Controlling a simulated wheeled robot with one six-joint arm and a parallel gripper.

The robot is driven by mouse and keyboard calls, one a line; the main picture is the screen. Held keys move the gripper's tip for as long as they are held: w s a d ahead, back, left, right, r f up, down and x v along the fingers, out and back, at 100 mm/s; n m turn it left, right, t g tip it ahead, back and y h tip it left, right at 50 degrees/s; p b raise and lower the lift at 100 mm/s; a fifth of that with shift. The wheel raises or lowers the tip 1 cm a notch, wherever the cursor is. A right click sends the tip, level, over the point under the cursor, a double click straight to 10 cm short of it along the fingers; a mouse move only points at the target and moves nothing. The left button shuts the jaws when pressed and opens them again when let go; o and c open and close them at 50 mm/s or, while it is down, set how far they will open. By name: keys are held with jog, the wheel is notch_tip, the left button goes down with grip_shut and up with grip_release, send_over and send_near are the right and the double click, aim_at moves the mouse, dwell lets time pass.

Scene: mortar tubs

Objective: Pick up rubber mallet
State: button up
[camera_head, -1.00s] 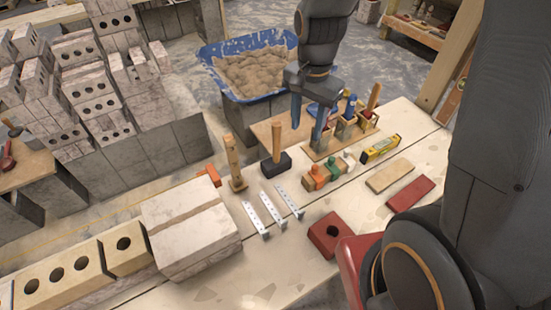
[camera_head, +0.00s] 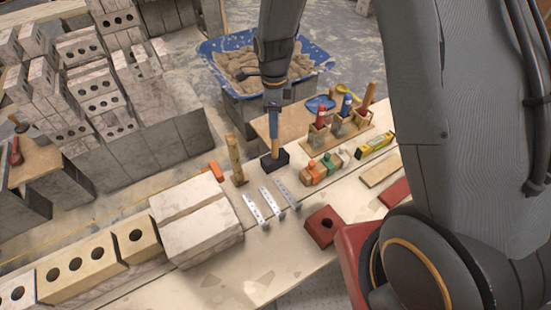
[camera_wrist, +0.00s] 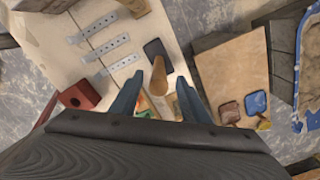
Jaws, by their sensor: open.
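The rubber mallet stands on its black head (camera_head: 275,161) on the bench, with its wooden handle pointing up. My gripper (camera_head: 274,146) points down over it and covers most of the handle in the head view. In the wrist view the black head (camera_wrist: 157,50) lies just beyond the fingertips. The wooden handle (camera_wrist: 158,82) shows between the two blue fingers of my gripper (camera_wrist: 160,80). The fingers are apart, with gaps visible on both sides of the handle.
A wooden post (camera_head: 235,160) stands left of the mallet. Metal straps (camera_head: 267,207) lie in front. A block with orange and green pieces (camera_head: 322,168) and a tool rack (camera_head: 340,134) are to the right. A blue mortar tub (camera_head: 222,46) stands behind.

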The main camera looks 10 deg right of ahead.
aim_at(275, 145)
jog(key=f, duration=0.2)
jog(key=f+p, duration=0.1)
jog(key=f, duration=0.1)
jog(key=f+p, duration=0.1)
jog(key=shift+s+d+f, duration=0.15)
jog(key=shift+d+f, duration=0.1)
jog(key=shift+f, duration=0.15)
jog(key=shift+c, duration=0.3)
grip_shut()
